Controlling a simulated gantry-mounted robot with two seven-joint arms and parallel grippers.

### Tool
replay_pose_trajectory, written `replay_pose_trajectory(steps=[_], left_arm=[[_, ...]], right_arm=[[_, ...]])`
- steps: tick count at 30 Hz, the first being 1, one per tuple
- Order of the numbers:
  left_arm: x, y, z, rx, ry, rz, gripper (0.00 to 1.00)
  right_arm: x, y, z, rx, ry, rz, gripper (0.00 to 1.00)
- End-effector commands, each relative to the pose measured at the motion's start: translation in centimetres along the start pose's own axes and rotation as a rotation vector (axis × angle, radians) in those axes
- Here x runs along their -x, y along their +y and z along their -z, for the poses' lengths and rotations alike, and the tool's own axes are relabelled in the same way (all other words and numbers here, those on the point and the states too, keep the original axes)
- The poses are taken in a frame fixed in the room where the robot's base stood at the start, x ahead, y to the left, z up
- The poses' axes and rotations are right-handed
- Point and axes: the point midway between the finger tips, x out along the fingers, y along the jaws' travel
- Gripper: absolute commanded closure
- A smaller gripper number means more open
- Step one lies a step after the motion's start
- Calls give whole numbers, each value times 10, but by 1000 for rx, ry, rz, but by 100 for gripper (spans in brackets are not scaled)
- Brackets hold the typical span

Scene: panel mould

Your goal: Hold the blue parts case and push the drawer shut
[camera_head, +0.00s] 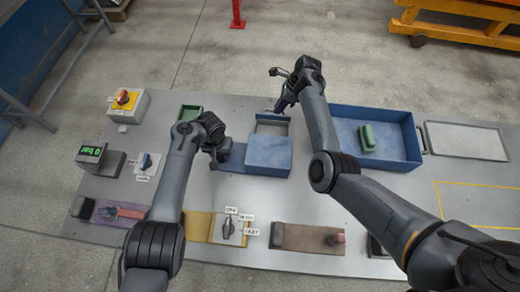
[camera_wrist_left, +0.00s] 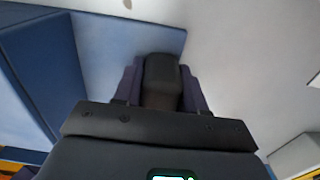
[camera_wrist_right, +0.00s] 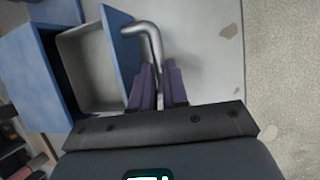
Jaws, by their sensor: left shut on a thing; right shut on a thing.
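The blue parts case (camera_head: 265,157) stands on the grey table, with a flat blue flange on its left side. Its grey-lined drawer (camera_head: 271,127) sticks out at the far side, open and empty. In the right wrist view the drawer (camera_wrist_right: 90,68) shows its blue front panel (camera_wrist_right: 121,48) and a bent grey handle (camera_wrist_right: 152,42). My right gripper (camera_head: 281,106) is shut on this handle (camera_wrist_right: 160,88). My left gripper (camera_head: 216,158) is shut on a dark grip block (camera_wrist_left: 161,80) on the case's flange (camera_wrist_left: 120,35). The fingers hide part of each hold.
A large blue tray (camera_head: 399,161) with a green object (camera_head: 367,139) stands right of the case. A small green container (camera_head: 190,113) stands to the left.

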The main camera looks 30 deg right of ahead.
Motion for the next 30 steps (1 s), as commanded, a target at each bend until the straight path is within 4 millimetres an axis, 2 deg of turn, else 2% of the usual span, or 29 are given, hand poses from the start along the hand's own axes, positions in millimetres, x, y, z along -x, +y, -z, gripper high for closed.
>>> replay_pose_trajectory(steps=[4, 7, 18, 21, 30], left_arm=[[0, 0, 0, 1, 0, 0, 100], [0, 0, 0, 2, 0, 0, 100], [0, 0, 1, 3, 2, 0, 100], [1, 0, 1, 3, 2, 0, 100], [0, 0, 1, 4, 3, -1, 100]], right_arm=[[-1, 4, 1, 1, 2, 0, 100], [-4, 15, 3, 0, 7, 1, 100], [-15, 78, 8, 1, 4, -3, 100], [-15, 88, 8, 1, 2, -3, 100], [-16, 93, 8, 1, 0, -5, 100]])
